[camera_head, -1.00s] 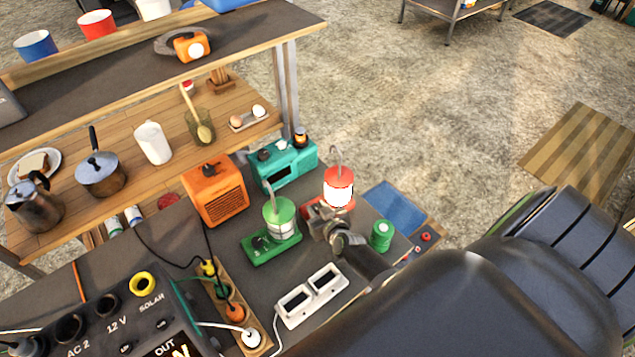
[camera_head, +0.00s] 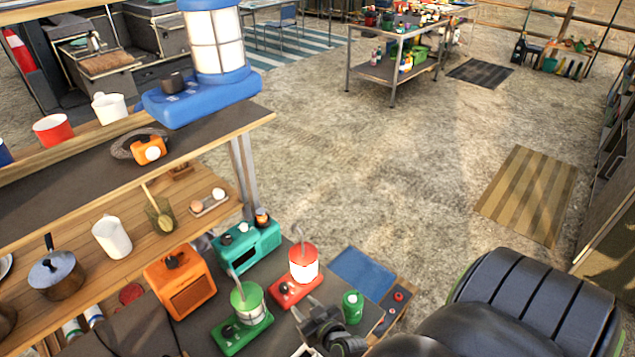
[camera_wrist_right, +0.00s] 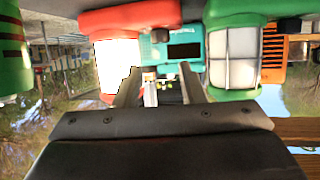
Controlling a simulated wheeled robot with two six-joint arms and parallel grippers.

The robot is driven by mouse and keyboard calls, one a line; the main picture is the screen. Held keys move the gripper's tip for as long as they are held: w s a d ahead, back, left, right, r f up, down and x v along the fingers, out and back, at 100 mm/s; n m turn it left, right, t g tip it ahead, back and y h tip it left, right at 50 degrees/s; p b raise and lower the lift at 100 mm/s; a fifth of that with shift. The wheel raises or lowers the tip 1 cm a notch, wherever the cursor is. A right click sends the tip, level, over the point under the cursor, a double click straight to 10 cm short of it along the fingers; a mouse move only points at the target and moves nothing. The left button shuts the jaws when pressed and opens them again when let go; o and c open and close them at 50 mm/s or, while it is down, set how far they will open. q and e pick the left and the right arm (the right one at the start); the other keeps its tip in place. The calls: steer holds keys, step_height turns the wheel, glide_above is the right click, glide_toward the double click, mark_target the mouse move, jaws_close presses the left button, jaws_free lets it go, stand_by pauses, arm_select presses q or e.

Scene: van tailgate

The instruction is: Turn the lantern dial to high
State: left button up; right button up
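Three lanterns show in the head view. A large blue lantern (camera_head: 212,45) stands on the upper shelf, with a dark dial (camera_head: 172,82) on its base. A red lantern (camera_head: 303,263) with a bright white globe and a green lantern (camera_head: 247,302) stand on the lower dark surface, each on its own base. My right gripper (camera_head: 312,317) is just in front of the red lantern's base and right of the green lantern. In the right wrist view its fingers (camera_wrist_right: 162,82) are apart, with the red lantern (camera_wrist_right: 118,60) and green lantern (camera_wrist_right: 233,55) on either side. My left gripper is out of view.
A teal radio (camera_head: 246,247) and an orange box (camera_head: 180,283) stand behind the lanterns. A green can (camera_head: 352,307) is right of my gripper. Mugs and a small orange lamp (camera_head: 149,150) are on the upper shelf.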

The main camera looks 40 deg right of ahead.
steer(key=v, duration=0.6)
